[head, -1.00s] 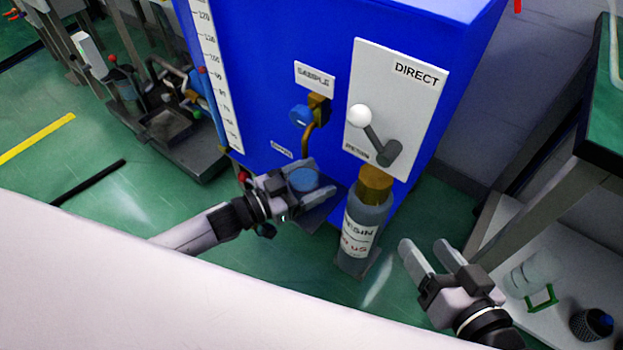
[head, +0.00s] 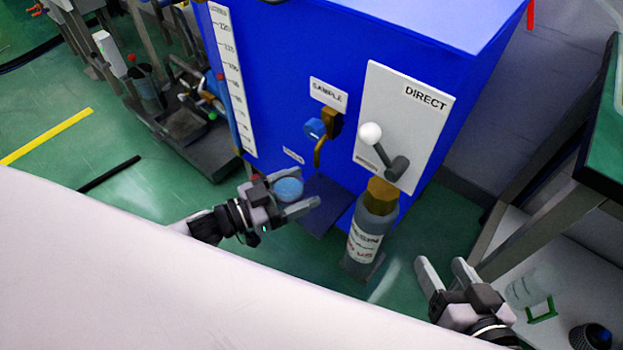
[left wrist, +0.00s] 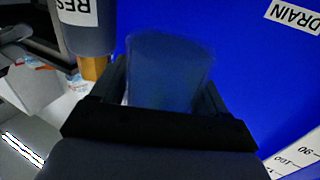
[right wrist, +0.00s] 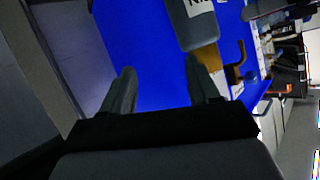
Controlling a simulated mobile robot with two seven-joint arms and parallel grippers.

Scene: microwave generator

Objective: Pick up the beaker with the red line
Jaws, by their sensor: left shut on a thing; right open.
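A clear beaker with a bluish round top (head: 288,188) is held between the fingers of my left gripper (head: 306,189), just left of the blue machine's small shelf. In the left wrist view, the see-through beaker (left wrist: 168,70) fills the space between the fingers against the blue panel. No red line can be made out on it. My right gripper (head: 441,264) is open and empty, to the right of the resin bottle. Its spread fingers also show in the right wrist view (right wrist: 163,92).
The blue machine (head: 285,70) has a sample tap (head: 317,128), a bare shelf (head: 325,205) and a lever panel (head: 405,120). A grey resin bottle (head: 368,235) stands before it. A bench (head: 600,150) with a lower shelf is at right.

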